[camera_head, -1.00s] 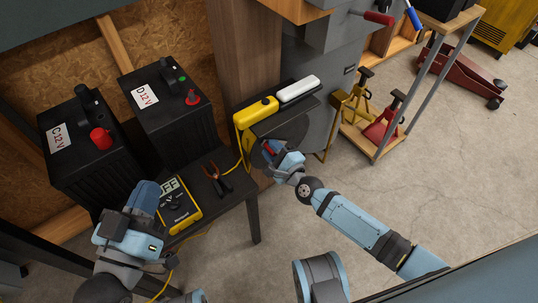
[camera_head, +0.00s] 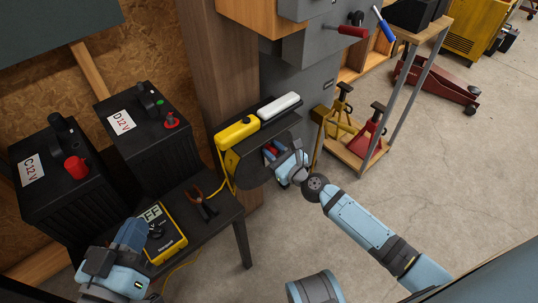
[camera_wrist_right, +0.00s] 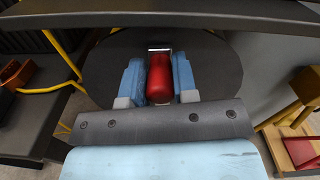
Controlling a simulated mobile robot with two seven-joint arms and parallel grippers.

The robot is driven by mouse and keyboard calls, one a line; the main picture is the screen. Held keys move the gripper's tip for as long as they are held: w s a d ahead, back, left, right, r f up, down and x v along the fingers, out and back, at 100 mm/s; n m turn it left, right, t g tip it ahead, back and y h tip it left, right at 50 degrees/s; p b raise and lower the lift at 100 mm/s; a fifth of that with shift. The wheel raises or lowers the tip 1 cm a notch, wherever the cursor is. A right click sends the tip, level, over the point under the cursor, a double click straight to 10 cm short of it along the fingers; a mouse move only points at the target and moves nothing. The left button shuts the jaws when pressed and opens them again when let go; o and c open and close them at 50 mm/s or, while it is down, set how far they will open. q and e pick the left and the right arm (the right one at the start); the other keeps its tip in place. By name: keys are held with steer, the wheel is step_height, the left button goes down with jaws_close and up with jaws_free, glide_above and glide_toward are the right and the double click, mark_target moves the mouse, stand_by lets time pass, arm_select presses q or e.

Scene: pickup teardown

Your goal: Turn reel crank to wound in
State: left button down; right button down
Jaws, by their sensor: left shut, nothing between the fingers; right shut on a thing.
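The reel is a dark round disc (camera_head: 252,174) under a shelf-like bracket on the wooden post; in the right wrist view the disc (camera_wrist_right: 105,75) stands behind my fingers. Its crank handle is a red grip (camera_wrist_right: 160,82) with a bright metal end. My right gripper (camera_head: 275,153) is shut on this handle at the right part of the disc, and the fingers (camera_wrist_right: 160,85) stand on either side of it. Fingers hide part of the handle in the head view. My left gripper (camera_head: 131,232) is shut and empty beside the yellow multimeter (camera_head: 168,246).
Two black batteries (camera_head: 60,185) stand at left. A red-and-black clamp (camera_head: 203,203) lies on the dark bench (camera_head: 222,222). Yellow (camera_head: 237,131) and white (camera_head: 279,107) cases sit above the reel. Jack stands (camera_head: 369,132) occupy a low shelf at right. Open floor lies below.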

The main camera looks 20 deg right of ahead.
arm_select(q)
steer(key=shift+f, duration=0.1)
arm_select(e)
steer(key=shift+d+f+m, duration=0.1)
steer(key=shift+d+m, duration=0.2)
steer(key=shift+m, duration=0.1)
steer(key=shift+w, duration=0.1)
steer(key=c, duration=0.9)
jaws_free()
arm_select(q)
steer(key=shift+d, duration=0.1)
arm_select(e)
steer(key=shift+d, duration=0.1)
arm_select(q)
steer(key=shift+w+f+m+g+b, duration=0.2)
steer(key=shift+f+m+b, duration=0.1)
steer(key=shift+f+b, duration=0.55)
steer(key=shift+w+f+m+g+b, duration=0.15)
steer(key=shift+f+m+b, duration=0.15)
steer(key=shift+f+b, duration=0.55)
arm_select(e)
steer(key=v, duration=1.3)
steer(key=shift+s, duration=0.4)
